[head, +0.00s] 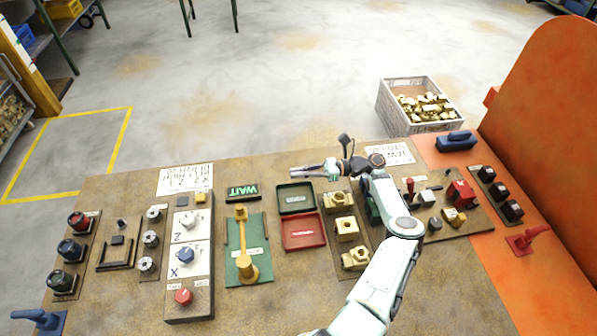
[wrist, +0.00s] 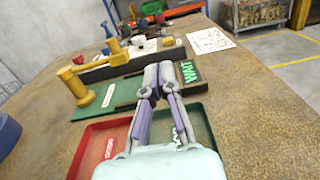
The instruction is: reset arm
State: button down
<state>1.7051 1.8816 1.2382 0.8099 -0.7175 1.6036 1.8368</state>
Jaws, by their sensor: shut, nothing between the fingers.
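My arm reaches in from the front edge of the head view. My gripper (head: 294,171) points left, above the back part of the brown bench (head: 283,262). In the wrist view my gripper (wrist: 158,70) has its two grey fingers with purple pads close together, with nothing between them. Beneath it in that view lie the red tray (wrist: 88,150) on the left and the green tray (wrist: 196,122) on the right. In the head view the green tray (head: 295,197) and red tray (head: 303,232) look empty.
A WAIT sign (head: 243,191) stands left of the trays, behind a green plate (head: 240,275) with a yellow lever. Brass blocks (head: 347,229) sit right of the trays. A control panel (head: 190,250) stands left. A crate (head: 397,118) of brass parts stands beyond the bench.

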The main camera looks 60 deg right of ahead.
dwell(0.6)
jog(key=w+a+r+n+g+y, duration=0.1)
jog(key=w+a+r+n+g, duration=0.5)
jog(key=w, duration=0.3)
jog(key=w+a+r+n+g+h, duration=0.25)
jog(key=a+r+g, duration=0.2)
jog(key=a, duration=0.45)
jog(key=w+a+r+n+g+h, duration=0.1)
jog(key=w+a+r+n+g, duration=0.15)
jog(key=a+r, duration=0.45)
jog(key=s+a+r+n+g+h, duration=0.1)
jog(key=s+a+n+g+h, duration=0.15)
jog(key=a, duration=0.55)
jog(key=s+a+r+n+g+h, duration=0.1)
jog(key=s+a+r+n+h, duration=0.15)
jog(key=a, duration=0.45)
jog(key=s+a+r+n+t+h, duration=0.1)
jog(key=s+a+h, duration=0.1)
jog(key=s, duration=0.3)
jog(key=s+a+r+n+t+h, duration=0.1)
jog(key=s+a+r+n+h, duration=0.1)
jog(key=s, duration=0.3)
jog(key=s+d+f+n, duration=0.2)
jog(key=s+f+n, duration=0.2)
jog(key=s, duration=0.3)
jog(key=s+d+f+n+t, duration=0.1)
jog(key=s+d+f+n, duration=0.2)
jog(key=s, duration=0.4)
jog(key=shift+f+n, duration=0.5)
jog(key=shift+n, duration=0.7)
